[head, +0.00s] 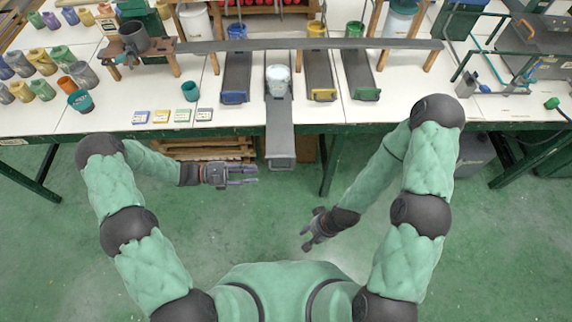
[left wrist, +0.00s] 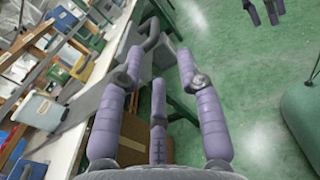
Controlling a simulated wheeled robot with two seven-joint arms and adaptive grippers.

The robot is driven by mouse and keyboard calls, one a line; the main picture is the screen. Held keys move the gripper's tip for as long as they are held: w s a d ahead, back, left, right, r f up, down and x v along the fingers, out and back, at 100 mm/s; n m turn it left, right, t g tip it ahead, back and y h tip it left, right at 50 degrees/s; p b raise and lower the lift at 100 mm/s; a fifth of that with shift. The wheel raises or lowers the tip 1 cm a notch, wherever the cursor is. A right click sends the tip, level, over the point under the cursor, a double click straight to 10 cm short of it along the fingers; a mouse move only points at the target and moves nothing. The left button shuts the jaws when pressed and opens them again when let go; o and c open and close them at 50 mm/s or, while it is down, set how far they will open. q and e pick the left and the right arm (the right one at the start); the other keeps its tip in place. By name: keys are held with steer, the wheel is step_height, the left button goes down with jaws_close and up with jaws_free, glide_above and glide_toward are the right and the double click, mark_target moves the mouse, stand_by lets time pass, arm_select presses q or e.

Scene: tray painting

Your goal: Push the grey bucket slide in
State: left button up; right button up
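The grey slide (head: 280,130) sticks out past the front edge of the table, further out than the slides beside it. Its front end has a raised handle (head: 281,163). A pale grey-white bucket (head: 278,78) stands on its rear part; it also shows in the left wrist view (left wrist: 38,110). My left gripper (head: 250,175) is in front of the table, just left of the slide's handle and apart from it. Its fingers (left wrist: 160,70) are spread and empty. My right gripper (head: 308,238) hangs lower, away from the table, with fingers apart and empty.
Blue (head: 235,80), yellow (head: 319,80) and green (head: 362,78) slides sit on the table (head: 140,98), each with a bucket behind. A dark beam (head: 300,44) crosses above them. Several coloured cups stand at left. The floor before the table is clear.

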mark_target(275, 170)
arm_select(q)
steer(key=d, duration=0.3)
steer(key=d+b, duration=0.1)
steer(key=d, duration=0.6)
steer(key=shift+w+d+r+b, duration=0.2)
steer(key=shift+w+d+b, duration=0.05)
steer(key=shift+d+b, duration=0.1)
jaws_close()
